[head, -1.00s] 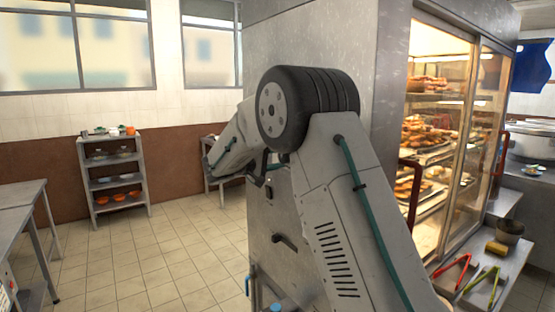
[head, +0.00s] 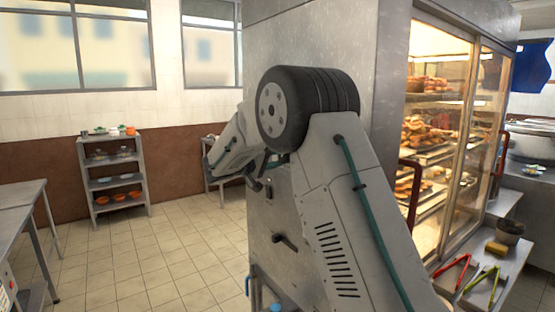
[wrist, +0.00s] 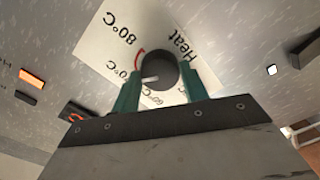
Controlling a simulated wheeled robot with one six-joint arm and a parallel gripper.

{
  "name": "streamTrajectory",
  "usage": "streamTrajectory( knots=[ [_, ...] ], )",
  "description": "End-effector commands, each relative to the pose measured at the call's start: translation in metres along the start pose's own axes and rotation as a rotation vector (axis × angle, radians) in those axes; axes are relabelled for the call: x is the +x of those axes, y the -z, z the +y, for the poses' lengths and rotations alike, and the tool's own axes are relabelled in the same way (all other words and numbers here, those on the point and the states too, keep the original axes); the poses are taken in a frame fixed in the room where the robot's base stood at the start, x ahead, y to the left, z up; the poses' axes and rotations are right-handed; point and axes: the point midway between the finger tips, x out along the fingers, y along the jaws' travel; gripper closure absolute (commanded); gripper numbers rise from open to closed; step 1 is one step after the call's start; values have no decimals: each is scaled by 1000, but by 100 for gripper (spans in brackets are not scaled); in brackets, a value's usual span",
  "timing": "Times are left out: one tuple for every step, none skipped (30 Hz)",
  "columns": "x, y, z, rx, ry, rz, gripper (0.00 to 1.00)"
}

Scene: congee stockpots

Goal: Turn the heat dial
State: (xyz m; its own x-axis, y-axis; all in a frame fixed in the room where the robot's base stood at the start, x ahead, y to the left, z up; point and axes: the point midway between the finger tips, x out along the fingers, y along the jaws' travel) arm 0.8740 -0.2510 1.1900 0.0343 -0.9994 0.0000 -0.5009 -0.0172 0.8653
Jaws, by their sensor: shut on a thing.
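The heat dial (wrist: 160,71) is a round dark knob on a white label plate (wrist: 98,38) in the wrist view. The plate reads "Heat" and carries temperature marks, 80°C among them, and a red arc beside the dial. The dial's pale pointer mark points left and slightly down in that view. My gripper (wrist: 161,84) has its two green fingers on either side of the dial and is shut on it. In the head view my own arm hides the dial and the fingers.
A metal cabinet (head: 285,190) with a dark lever handle (head: 285,241) stands behind my arm. A lit glass food case (head: 440,140) is at right, with red tongs (head: 453,272) and green tongs (head: 482,285) on a counter. Tiled floor (head: 150,245) is clear at left.

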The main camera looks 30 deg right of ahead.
Motion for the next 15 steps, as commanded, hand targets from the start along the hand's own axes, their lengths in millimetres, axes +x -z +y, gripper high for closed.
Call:
streamTrajectory(
  knots=[
    [-1,-1,-1,-3,2,-1,79],
    [-1,-1,-1,-3,2,-1,79],
    [-1,-1,-1,-3,2,-1,48],
    [-1,-1,-1,-3,2,-1,39],
    [-1,-1,-1,-3,1,-1,34],
    [0,-1,-1,-3,1,-1,34],
    [0,-1,-1,-3,1,-1,34],
    [0,-1,-1,-3,1,-1,34],
    [0,-1,-1,-2,1,-1,34],
    [0,-1,-1,-2,1,-1,34],
    [0,-1,-1,-2,0,-1,34],
    [0,-1,0,-2,0,-1,34],
    [0,0,0,-2,0,-1,34],
    [-2,0,0,-2,1,-1,34],
    [-4,0,-1,-2,1,0,34]
  ],
)
